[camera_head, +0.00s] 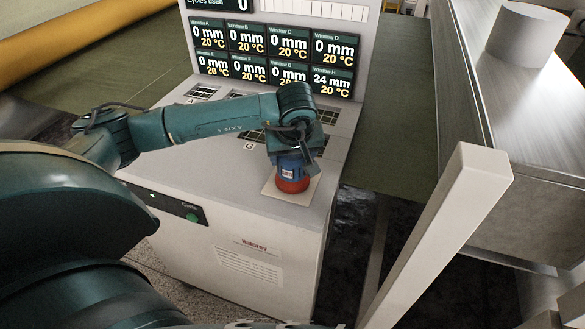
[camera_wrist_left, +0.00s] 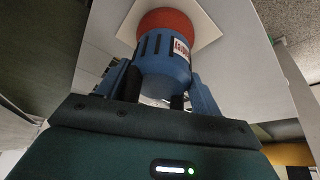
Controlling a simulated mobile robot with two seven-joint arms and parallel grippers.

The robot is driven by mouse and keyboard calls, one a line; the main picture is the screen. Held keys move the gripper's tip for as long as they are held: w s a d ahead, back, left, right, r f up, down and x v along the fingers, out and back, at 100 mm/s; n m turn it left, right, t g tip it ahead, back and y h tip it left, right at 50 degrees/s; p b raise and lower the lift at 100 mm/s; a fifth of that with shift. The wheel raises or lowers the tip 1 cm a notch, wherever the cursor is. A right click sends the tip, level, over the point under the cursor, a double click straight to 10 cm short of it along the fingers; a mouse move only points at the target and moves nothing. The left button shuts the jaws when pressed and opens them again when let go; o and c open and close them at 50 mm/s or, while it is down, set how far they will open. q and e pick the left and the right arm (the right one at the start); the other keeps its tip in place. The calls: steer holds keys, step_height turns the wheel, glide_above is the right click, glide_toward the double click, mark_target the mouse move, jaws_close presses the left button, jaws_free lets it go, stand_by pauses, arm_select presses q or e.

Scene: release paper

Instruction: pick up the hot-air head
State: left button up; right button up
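The hot-air head (camera_head: 291,172) has a blue body with a white label and a red end. It stands red end down on a pale square plate (camera_head: 271,189) on top of the machine. My left gripper (camera_head: 290,150) is right above it, pointing down. In the left wrist view the hot-air head (camera_wrist_left: 165,62) lies between the two fingers of the left gripper (camera_wrist_left: 160,88), one finger on each side of its upper part. I cannot tell whether the fingers press on it. My right gripper is not in view.
The white machine (camera_head: 215,235) has a display panel (camera_head: 275,55) at its back and small grids on its top. A pale post (camera_head: 440,230) and a metal bench (camera_head: 520,110) with a grey cylinder (camera_head: 527,35) stand at the right. A yellow roll (camera_head: 60,40) lies at the back left.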

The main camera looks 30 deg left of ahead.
arm_select(q)
steer(key=shift+d, duration=0.1)
jaws_close()
steer(key=shift+w+r, duration=0.15)
stand_by(0.4)
